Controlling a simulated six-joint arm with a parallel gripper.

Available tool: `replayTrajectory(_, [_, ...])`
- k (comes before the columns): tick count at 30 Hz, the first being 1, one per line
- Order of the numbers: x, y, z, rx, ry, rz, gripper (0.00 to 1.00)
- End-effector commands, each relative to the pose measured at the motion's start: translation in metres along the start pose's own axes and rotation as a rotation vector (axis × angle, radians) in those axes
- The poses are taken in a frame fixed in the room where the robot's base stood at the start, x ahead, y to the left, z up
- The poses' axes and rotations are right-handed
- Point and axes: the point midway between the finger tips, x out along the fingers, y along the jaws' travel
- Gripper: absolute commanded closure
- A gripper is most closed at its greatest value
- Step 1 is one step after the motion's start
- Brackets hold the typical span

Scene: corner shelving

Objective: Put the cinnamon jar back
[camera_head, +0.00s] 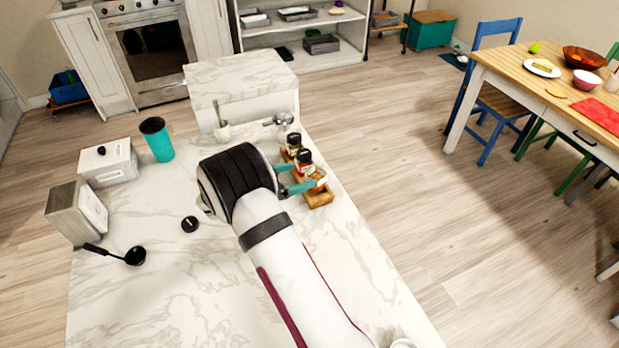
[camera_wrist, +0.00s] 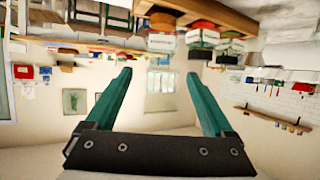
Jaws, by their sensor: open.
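A small wooden rack (camera_head: 320,198) stands near the right edge of the marble counter and holds small jars with red-orange contents and dark lids. One jar (camera_head: 304,159) is in the middle and another jar (camera_head: 294,142) is behind it; I cannot read which is cinnamon. My gripper (camera_head: 304,175) is open, its teal fingers reaching to the rack beside the jars. In the wrist view, which looks upside down, the gripper (camera_wrist: 159,75) has nothing between its fingers. Jars (camera_wrist: 195,37) and the rack (camera_wrist: 225,14) show above the fingertips.
A teal cup (camera_head: 157,140), a white box (camera_head: 108,163), a grey-white holder (camera_head: 77,210), a black ladle (camera_head: 134,256) and a black round item (camera_head: 190,224) are on the left of the counter. A metal vessel (camera_head: 279,122) stands behind the rack. The front-left counter is clear.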

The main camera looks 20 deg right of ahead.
Motion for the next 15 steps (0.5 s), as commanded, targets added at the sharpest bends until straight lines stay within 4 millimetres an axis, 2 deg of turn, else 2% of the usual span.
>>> replayTrajectory(5, [-0.005, 0.004, -0.004, -0.006, -0.007, 0.012, 0.13])
replayTrajectory(7, [-0.012, 0.023, -0.020, -0.037, -0.048, 0.065, 0.13])
replayTrajectory(8, [-0.018, 0.038, -0.030, -0.063, -0.084, 0.101, 0.13])
replayTrajectory(11, [-0.054, 0.112, -0.061, -0.190, -0.299, 0.224, 0.13])
replayTrajectory(12, [-0.075, 0.146, -0.067, -0.247, -0.419, 0.248, 0.13])
replayTrajectory(14, [-0.111, 0.193, -0.067, -0.330, -0.616, 0.233, 0.13])
replayTrajectory(15, [-0.139, 0.221, -0.061, -0.381, -0.748, 0.188, 0.13])
